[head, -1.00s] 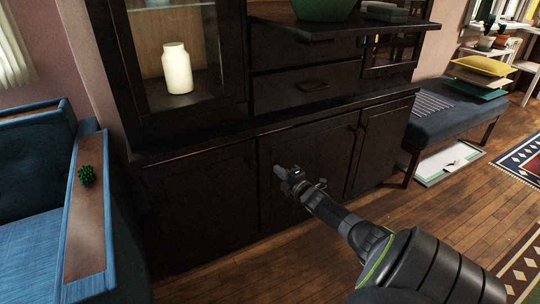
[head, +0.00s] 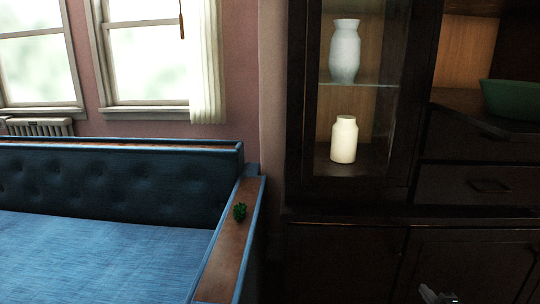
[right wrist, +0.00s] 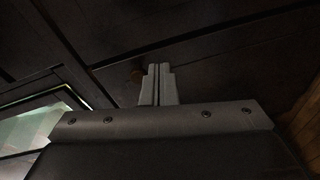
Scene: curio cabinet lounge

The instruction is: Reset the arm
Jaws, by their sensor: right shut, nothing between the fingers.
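My right gripper (head: 436,295) shows only its tip at the bottom edge of the head view, in front of the dark cabinet's lower doors. In the right wrist view its two fingers (right wrist: 158,72) are pressed together with nothing between them. The dark wooden cabinet (head: 345,245) fills the right side of the head view. A cabinet knob (right wrist: 136,73) shows just left of the fingertips in the right wrist view. I cannot tell whether the fingers touch the cabinet. My left gripper is not in view.
A blue sofa (head: 90,250) stands at the left, with a small green spiky object (head: 239,211) on its wooden armrest (head: 232,240). Behind the cabinet's glass stand a cream jar (head: 344,139) and a pale vase (head: 345,52). A green bowl (head: 510,98) sits on the right shelf.

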